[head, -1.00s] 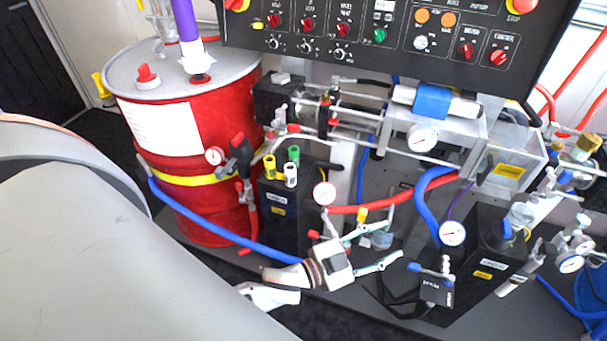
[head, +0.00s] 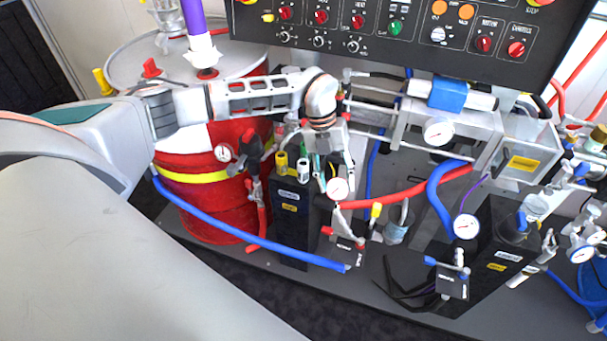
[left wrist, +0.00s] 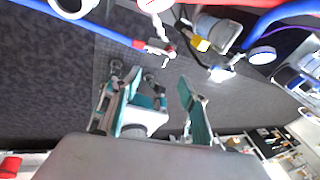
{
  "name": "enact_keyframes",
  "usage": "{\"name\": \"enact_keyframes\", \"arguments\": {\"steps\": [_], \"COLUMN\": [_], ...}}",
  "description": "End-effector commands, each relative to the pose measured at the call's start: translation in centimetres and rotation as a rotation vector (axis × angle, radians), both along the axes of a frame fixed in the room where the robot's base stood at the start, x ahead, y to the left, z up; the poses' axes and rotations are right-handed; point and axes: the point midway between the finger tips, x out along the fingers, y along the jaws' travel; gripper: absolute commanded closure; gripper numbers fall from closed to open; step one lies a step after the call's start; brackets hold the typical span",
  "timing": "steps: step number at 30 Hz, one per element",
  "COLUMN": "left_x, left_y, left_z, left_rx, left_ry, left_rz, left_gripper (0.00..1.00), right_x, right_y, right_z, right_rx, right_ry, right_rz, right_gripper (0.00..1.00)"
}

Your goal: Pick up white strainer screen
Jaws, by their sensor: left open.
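A small white, open-topped cylinder (head: 303,170), which looks like the white strainer screen, stands upright on a black box beside a yellow one. My left gripper (head: 335,180) hangs fingers down just right of it, over the box's right side. The fingers are apart with nothing seen between them. In the left wrist view the teal-and-grey fingers (left wrist: 160,85) are spread over the dark floor, and I cannot make out the white cylinder there. My right gripper is in neither view.
The yellow cylinder (head: 282,162) is close on the left. A red drum (head: 215,215) stands further left. A pressure gauge (head: 337,188) and red hose (head: 400,200) lie near my fingers. A blue hose (head: 250,237) crosses in front, and the black control panel (head: 400,40) overhangs.

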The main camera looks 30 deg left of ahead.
Motion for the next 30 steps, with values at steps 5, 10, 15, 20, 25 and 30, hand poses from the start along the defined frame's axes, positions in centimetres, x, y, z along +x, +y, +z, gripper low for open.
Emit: {"name": "enact_keyframes", "arguments": {"steps": [5, 10, 15, 20, 25, 30], "left_x": [2.9, 3.6, 3.5, 3.6, 3.3, 3.3], "left_y": [9.2, 12.4, 12.6, 12.5, 12.6, 12.5], "left_z": [3.4, 4.4, 2.8, 1.8, -0.3, -2.7], "left_rx": [0.243, 0.326, 0.332, 0.329, 0.328, 0.328], "left_ry": [-0.021, -0.023, -0.022, -0.025, -0.022, -0.022], "left_rz": [0.139, 0.201, 0.206, 0.205, 0.203, 0.203], "left_gripper": [0.57, 0.57, 0.57, 0.57, 0.57, 0.57], "right_x": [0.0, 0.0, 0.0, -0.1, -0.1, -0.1], "right_y": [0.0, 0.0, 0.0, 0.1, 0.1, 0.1], "right_z": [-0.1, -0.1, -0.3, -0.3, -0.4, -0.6], "right_rx": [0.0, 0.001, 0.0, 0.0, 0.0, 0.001], "right_ry": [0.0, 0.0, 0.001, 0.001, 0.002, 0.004], "right_rz": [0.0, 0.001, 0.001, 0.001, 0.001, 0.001], "right_gripper": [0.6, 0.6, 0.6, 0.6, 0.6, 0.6]}}
